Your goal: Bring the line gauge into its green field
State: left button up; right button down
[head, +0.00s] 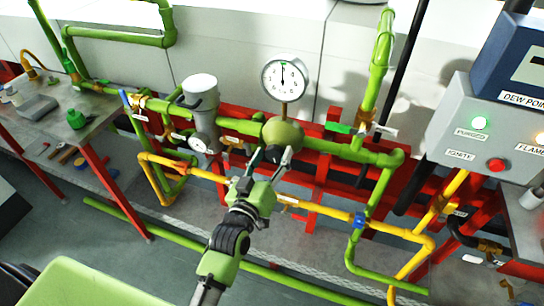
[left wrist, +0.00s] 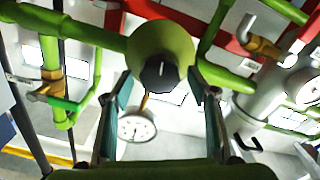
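The line gauge (head: 285,78) is a large white dial on a stem above the round green regulator (head: 284,133). Its dark needle points roughly straight up; a small green patch shows near the top, but its edges are too small to tell. A black knob (left wrist: 158,75) with a pale pointer line sits on the front of the regulator. My left gripper (left wrist: 159,82) is open, its fingers on either side of the knob; I cannot tell whether they touch it. The gauge also shows upside down in the left wrist view (left wrist: 137,127). My right gripper is not in view.
A smaller gauge (head: 199,143) sits under a grey cylinder (head: 201,93) left of the regulator. Yellow pipe (head: 395,232) and red framing surround it. A control box (head: 487,128) with a lit green lamp and red button stands right. A workbench (head: 40,125) is left.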

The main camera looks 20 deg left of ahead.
pick_arm(q)
jog(key=shift+s+f, duration=0.15)
jog(key=shift+s, duration=0.35)
jog(key=s, duration=1.1)
jog(key=shift+a, duration=0.2)
jog(key=s+d+f+m+g, duration=0.1)
jog(key=s+f+g, duration=0.2)
jog(key=f, duration=0.9)
jog(key=s+d+f+m+g+h, duration=0.1)
jog(key=s+f+m+g, duration=0.15)
jog(key=f, duration=0.95)
jog(key=s+d+f+g, duration=0.1)
jog(key=s+f+g, duration=0.25)
jog(key=f, duration=0.95)
jog(key=s+a+f+m+g, duration=0.1)
jog(key=s+a+f+g, duration=0.3)
jog(key=s+f, duration=0.6)
jog(key=s+a+f+m+g+y, duration=0.1)
jog(key=s+a+f+g, duration=0.3)
jog(key=s+f, duration=0.6)
jog(key=s+m, duration=0.1)
jog(key=s, duration=0.7)
jog(key=shift+s+a+f+y+b, duration=0.15)
jog(key=shift+a+y+b, duration=0.15)
jog(key=shift+a+b, duration=0.05)
